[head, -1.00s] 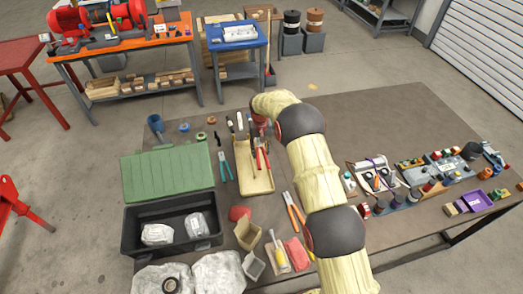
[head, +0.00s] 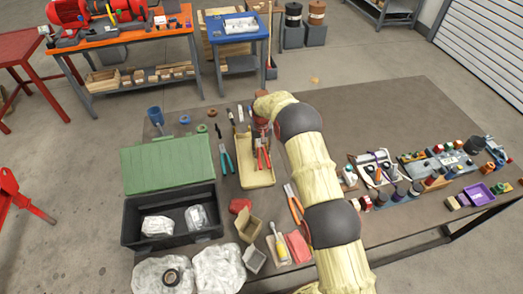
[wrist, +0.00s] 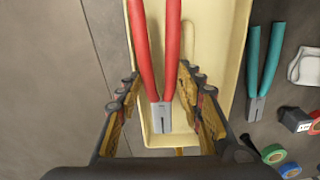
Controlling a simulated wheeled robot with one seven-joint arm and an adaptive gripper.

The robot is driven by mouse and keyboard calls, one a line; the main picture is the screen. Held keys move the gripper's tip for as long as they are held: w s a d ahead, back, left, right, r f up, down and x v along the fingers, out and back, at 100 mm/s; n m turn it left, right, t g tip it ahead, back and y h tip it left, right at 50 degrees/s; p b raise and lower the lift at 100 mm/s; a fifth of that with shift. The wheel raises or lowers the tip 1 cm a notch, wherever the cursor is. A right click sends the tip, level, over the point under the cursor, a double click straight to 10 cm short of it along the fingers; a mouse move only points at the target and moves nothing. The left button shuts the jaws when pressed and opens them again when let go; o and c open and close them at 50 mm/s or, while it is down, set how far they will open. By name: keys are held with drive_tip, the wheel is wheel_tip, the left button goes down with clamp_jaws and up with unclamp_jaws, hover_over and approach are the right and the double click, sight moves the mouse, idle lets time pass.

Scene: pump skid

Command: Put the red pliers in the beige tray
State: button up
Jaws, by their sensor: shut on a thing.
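The red pliers (head: 263,156) are over the beige tray (head: 257,181), handles toward the near end. In the wrist view the red pliers (wrist: 161,115) show two red handles and a grey head between my fingers, within the outline of the beige tray (wrist: 217,50). My gripper (wrist: 160,82) is shut on the red pliers, though its finger contact is hard to make out. In the head view my gripper is mostly hidden by my arm at the tray's far end. I cannot tell whether the pliers touch the tray floor.
Teal-handled pliers (head: 226,160) lie just left of the tray. Orange-handled pliers (head: 293,202) lie to its right, by my arm. A black toolbox (head: 173,236) with a green lid (head: 167,163) stands at left. Tape rolls lie beyond the tray.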

drive_tip(key=o, duration=1.1)
wheel_tip(320, 180, up, 12)
drive_tip(key=shift+w, duration=0.1)
idle(0.7)
